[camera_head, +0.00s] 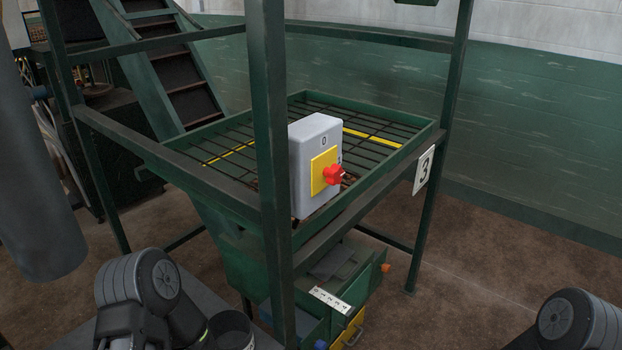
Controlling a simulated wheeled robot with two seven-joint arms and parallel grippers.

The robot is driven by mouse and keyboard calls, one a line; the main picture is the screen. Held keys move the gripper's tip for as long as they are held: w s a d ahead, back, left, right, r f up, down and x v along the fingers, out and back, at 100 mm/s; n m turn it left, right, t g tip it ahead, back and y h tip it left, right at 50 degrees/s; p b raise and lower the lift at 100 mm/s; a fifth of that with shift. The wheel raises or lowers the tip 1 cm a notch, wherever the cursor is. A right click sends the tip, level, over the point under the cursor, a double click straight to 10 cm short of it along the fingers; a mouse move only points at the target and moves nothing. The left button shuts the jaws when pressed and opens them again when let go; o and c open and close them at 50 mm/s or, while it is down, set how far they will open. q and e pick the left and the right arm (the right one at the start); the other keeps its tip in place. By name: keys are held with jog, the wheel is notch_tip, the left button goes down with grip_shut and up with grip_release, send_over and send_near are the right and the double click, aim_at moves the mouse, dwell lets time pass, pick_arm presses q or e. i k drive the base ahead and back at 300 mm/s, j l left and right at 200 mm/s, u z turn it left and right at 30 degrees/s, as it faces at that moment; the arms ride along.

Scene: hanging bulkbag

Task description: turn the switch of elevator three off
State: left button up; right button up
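A grey switch box (303,175) with a yellow plate (319,170) and a red rotary knob (335,175) is mounted at the near corner of a green metal frame, beside a green post (268,130). A "0" mark shows above the plate; the mark to the knob's right is partly hidden. I cannot tell exactly which mark the knob points to. A white sign with a "3" (423,170) is on the frame's right side. Parts of my two arms show at the bottom left and bottom right. Neither gripper's fingers are visible.
Behind the box is a green grated hopper (290,140) with yellow stripes. Below it is a green chute with a numbered white label (330,300). Green stairs (170,60) rise at the back left. Brown floor (480,280) is open on the right, before a green wall.

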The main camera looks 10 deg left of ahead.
aim_at(333, 174)
jog(key=i+l+u, duration=0.15)
jog(key=l+u, duration=0.25)
jog(key=l, duration=1.3)
jog(key=k+l+u, duration=0.1)
jog(key=l+u, duration=0.25)
jog(key=l, duration=1.35)
